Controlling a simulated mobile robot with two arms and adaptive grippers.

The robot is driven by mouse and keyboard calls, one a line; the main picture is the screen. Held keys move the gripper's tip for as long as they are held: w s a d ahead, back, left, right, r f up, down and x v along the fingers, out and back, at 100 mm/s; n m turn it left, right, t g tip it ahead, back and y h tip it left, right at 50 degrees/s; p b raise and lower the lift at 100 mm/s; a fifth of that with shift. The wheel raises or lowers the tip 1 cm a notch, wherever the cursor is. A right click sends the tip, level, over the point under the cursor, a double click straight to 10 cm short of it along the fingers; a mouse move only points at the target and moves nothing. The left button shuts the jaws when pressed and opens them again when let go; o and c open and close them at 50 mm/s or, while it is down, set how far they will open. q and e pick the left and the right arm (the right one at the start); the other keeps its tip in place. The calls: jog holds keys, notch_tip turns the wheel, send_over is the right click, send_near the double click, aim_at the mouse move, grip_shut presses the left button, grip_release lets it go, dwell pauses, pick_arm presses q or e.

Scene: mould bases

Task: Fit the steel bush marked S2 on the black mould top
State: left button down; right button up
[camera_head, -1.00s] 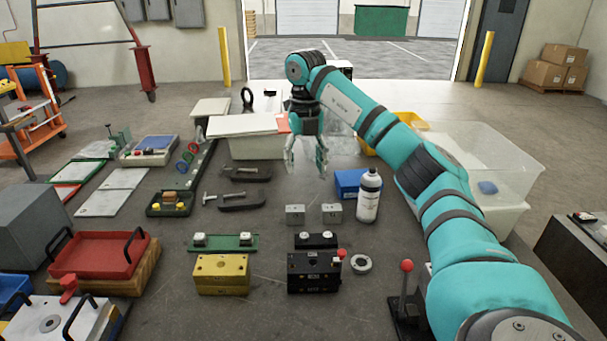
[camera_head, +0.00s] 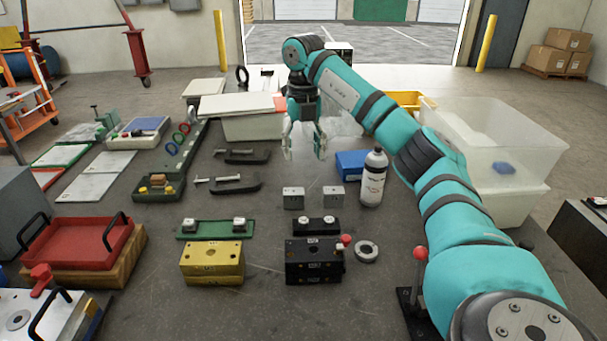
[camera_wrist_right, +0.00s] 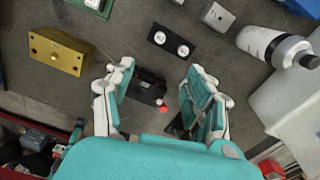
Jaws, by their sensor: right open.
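The black mould top (camera_head: 314,265) is a black block with small light marks, at the front middle of the table. It also shows between my fingers in the right wrist view (camera_wrist_right: 147,86). Behind it lies a black rack (camera_head: 302,228) with two small round steel bushes (camera_head: 329,219); in the right wrist view the bushes (camera_wrist_right: 183,50) stand upright in the rack. I cannot read which is S2. My right gripper (camera_head: 305,142) is open and empty, raised above the table; it also shows in the right wrist view (camera_wrist_right: 160,105). My left gripper is out of view.
A red-knobbed part (camera_head: 346,239) and a steel ring (camera_head: 367,250) are at the mould's right. A yellow block (camera_head: 212,265) and green rack (camera_head: 190,235) are left. Two grey blocks (camera_head: 293,198), a white bottle (camera_head: 373,185) and a blue box (camera_head: 350,163) stand behind.

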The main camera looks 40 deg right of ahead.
jog(key=b, duration=0.3)
send_over(304, 220)
notch_tip(304, 220, down, 4)
notch_tip(304, 220, down, 17)
jog(key=shift+f+p, duration=0.2)
jog(key=shift+p, duration=0.55)
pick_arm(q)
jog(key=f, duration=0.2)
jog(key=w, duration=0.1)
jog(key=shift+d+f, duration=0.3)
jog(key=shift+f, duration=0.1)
pick_arm(e)
grip_shut()
jog(key=shift+r, duration=0.1)
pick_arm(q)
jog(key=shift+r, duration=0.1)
pick_arm(e)
jog(key=shift+r, duration=0.1)
